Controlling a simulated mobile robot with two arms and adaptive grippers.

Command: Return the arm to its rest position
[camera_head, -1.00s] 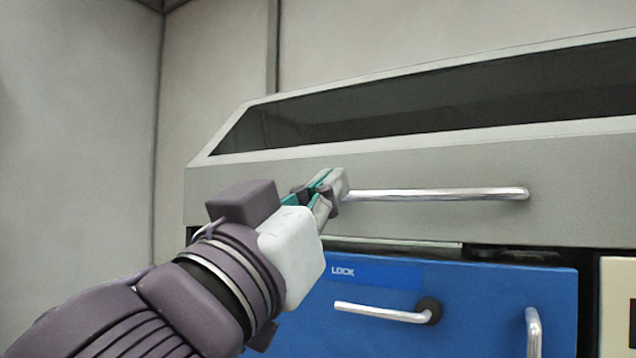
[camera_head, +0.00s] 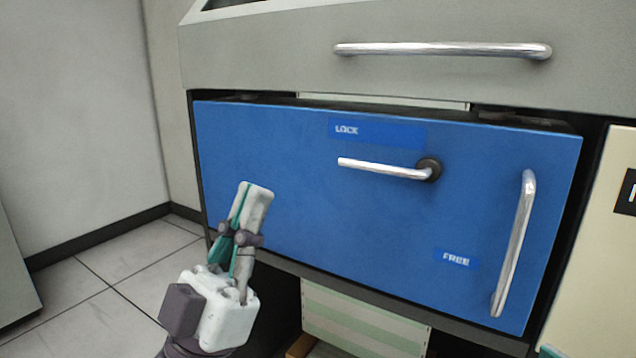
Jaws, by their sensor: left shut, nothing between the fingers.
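My left gripper (camera_head: 250,192) is at the lower left of the head view, pointing up, in front of the lower left part of a blue door panel (camera_head: 270,180). Its fingers are together with nothing between them. It is apart from the grey upper cover's long silver handle (camera_head: 445,49). My right gripper is not in view.
The blue panel has a lever (camera_head: 385,169) pointing left at the LOCK label (camera_head: 375,132), a FREE label (camera_head: 456,259) below, and a vertical handle (camera_head: 514,243) at right. A striped box (camera_head: 365,318) is underneath. Tiled floor (camera_head: 100,285) is clear at left.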

